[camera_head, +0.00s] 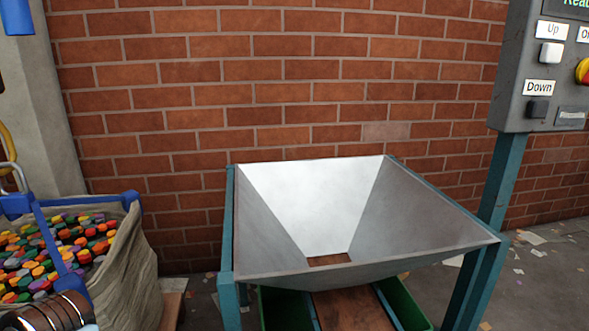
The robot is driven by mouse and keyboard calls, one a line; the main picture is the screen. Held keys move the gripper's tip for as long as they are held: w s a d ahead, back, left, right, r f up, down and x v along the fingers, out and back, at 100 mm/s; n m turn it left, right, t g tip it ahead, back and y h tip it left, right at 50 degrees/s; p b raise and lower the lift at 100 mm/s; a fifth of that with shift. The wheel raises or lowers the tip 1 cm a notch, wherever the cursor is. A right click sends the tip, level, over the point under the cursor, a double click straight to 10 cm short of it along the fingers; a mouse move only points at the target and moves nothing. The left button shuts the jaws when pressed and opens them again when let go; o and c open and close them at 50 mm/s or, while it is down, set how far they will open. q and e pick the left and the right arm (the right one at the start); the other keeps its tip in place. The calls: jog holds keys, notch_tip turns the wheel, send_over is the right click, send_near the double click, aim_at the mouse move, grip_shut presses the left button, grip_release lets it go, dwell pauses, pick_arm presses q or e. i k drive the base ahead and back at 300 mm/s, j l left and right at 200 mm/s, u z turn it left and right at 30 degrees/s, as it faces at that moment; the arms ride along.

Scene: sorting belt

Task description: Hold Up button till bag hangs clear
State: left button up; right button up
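The Up button (550,53) is a pale square on the grey control box (515,75) at the upper right, under its "Up" label. A dark Down button (537,109) sits below it. The bag (140,262) is beige fabric, open at the top and full of colourful caps (60,250), at the lower left. Blue straps (55,240) rise from its rim, and part of a metal hook shows at the left edge. The bag's left side and bottom are cut off, so its clearance is not visible.
A metal hopper (270,215) on a teal frame (228,240) stands in the middle, with green bins (285,308) beneath. A wooden piece (172,305) lies beside the bag. A yellow-red knob (583,71) is at the right edge. Scraps litter the floor.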

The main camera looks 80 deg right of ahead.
aim_at(550, 53)
jog(key=k+z, duration=0.25)
jog(key=z, duration=0.25)
jog(key=k+l+z, duration=0.15)
jog(key=z, duration=0.8)
jog(key=j+z, duration=0.1)
jog(key=z, duration=1.25)
jog(key=k+z, duration=0.1)
jog(key=z, duration=0.8)
jog(key=i+j+z, duration=0.25)
jog(key=k+l, duration=0.05)
jog(key=l, duration=0.05)
